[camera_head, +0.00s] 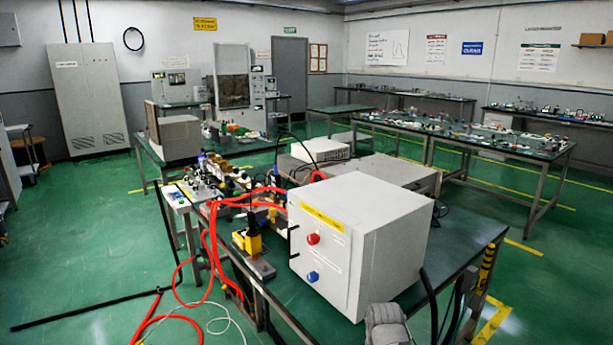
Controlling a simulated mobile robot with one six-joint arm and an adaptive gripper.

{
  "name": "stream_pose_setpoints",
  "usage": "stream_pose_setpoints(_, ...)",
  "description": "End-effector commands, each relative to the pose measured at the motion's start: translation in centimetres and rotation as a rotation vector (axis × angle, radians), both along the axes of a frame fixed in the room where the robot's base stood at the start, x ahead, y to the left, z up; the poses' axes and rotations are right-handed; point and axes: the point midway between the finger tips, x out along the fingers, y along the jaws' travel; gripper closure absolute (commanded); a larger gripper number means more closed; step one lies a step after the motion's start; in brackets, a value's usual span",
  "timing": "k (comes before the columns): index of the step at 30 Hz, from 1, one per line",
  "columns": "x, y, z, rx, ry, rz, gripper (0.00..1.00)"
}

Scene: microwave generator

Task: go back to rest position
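My gripper's fingers do not show in the head view. A grey rounded part rises at the bottom edge, right of centre, in front of the white box; it may be part of my arm, but I cannot tell. The white box (385,245) stands on the near green-topped table (465,238). Its front carries a yellow label (323,217), a red knob (313,239) and a blue knob (313,276). A dark handle shows on its left edge. Its front looks shut.
Red hoses (212,250) hang from the table's left side onto the green floor. A yellow-and-black device (250,241) stands left of the box. A black bar (85,312) lies on the floor at left. Another long table (500,140) stands at right. The left floor is mostly clear.

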Motion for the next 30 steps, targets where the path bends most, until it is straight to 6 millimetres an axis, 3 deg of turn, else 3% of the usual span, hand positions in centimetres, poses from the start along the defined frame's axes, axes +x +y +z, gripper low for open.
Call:
stream_pose_setpoints(1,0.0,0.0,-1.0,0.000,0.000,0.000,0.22)
stream_pose_setpoints(16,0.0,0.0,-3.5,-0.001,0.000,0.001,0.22)
stream_pose_setpoints(30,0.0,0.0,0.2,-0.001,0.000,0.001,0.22)
